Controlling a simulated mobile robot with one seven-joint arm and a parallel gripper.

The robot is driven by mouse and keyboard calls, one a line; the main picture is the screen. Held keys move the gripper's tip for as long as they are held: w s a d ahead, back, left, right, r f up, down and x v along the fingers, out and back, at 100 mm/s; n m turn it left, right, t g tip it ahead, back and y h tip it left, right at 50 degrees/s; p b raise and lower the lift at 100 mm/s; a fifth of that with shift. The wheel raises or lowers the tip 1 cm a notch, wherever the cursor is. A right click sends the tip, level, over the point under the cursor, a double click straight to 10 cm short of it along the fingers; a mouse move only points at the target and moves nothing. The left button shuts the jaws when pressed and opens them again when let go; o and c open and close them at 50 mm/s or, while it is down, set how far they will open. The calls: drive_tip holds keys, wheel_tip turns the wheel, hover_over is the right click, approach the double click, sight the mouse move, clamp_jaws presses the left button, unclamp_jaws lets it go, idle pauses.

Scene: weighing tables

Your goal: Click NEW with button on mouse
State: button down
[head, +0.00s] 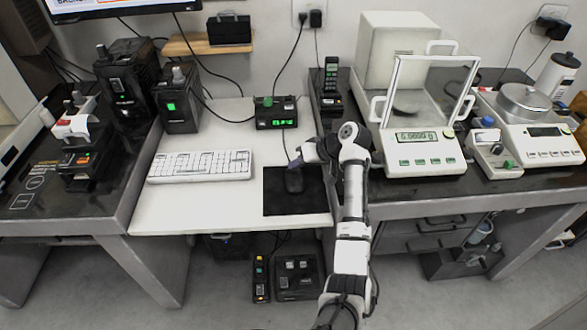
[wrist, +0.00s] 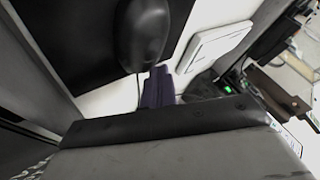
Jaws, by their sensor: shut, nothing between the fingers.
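A black mouse (head: 294,183) lies on a dark mouse pad (head: 290,205) at the right end of the white desk. In the wrist view the mouse (wrist: 146,32) is at the top, with the pad (wrist: 75,50) to its left. My gripper (head: 281,171) is just at the cable end of the mouse, its fingers shut and empty. In the wrist view the dark fingertips (wrist: 157,82) point at the mouse's end. I cannot tell whether they touch it. Only the lower strip of the monitor (head: 120,5) shows at the top left; no NEW button is readable.
A white keyboard (head: 200,166) lies left of the pad. A black box with a green display (head: 276,113) stands behind the mouse. A handset (head: 331,75) and a glass-shielded balance (head: 420,140) stand right of my gripper. Bare white desk (head: 230,212) lies in front of the keyboard.

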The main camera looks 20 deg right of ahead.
drive_tip(key=shift+r+p, duration=0.7)
drive_tip(key=shift+r, duration=0.1)
wheel_tip(320, 180, up, 5)
drive_tip(key=p, duration=0.4)
idle(0.8)
